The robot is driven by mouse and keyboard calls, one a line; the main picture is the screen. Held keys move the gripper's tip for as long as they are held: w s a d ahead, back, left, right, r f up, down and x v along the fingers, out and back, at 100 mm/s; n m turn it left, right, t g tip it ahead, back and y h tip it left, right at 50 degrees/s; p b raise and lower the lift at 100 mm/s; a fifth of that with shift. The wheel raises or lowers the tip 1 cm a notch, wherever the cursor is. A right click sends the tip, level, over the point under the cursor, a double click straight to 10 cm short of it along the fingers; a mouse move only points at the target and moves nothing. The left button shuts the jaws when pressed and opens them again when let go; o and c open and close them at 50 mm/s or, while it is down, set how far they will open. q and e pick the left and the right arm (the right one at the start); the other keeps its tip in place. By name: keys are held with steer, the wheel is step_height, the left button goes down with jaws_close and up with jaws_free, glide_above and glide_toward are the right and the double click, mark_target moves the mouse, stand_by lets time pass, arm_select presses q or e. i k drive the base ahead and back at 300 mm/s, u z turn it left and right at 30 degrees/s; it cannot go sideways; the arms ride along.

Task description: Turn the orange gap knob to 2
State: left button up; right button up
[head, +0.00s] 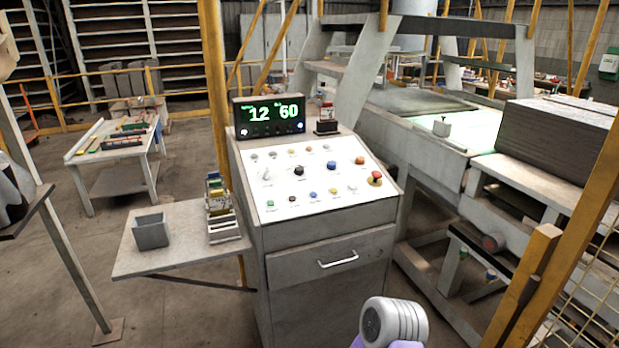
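The sloped white control panel (313,182) tops a grey cabinet in the middle of the head view. An orange round control (360,160) sits at the panel's upper right, above a red mushroom button (375,178). It looks like the orange knob, but its labels and pointer are too small to read. A black knob (299,170) sits left of it. A part of my arm shows at the bottom right, well below the panel. Neither gripper is in view.
A side shelf (150,262) left of the cabinet holds a grey bin (151,231) and a rack (222,208) of coloured items. A drawer handle (338,259) sticks out below the panel. A yellow post (214,95) stands behind the shelf. A conveyor machine fills the right.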

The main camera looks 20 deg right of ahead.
mark_target(359, 160)
steer(key=z, duration=0.4)
steer(key=k, duration=0.5)
steer(key=z, duration=0.9)
steer(key=i, duration=1.1)
steer(key=u, duration=0.95)
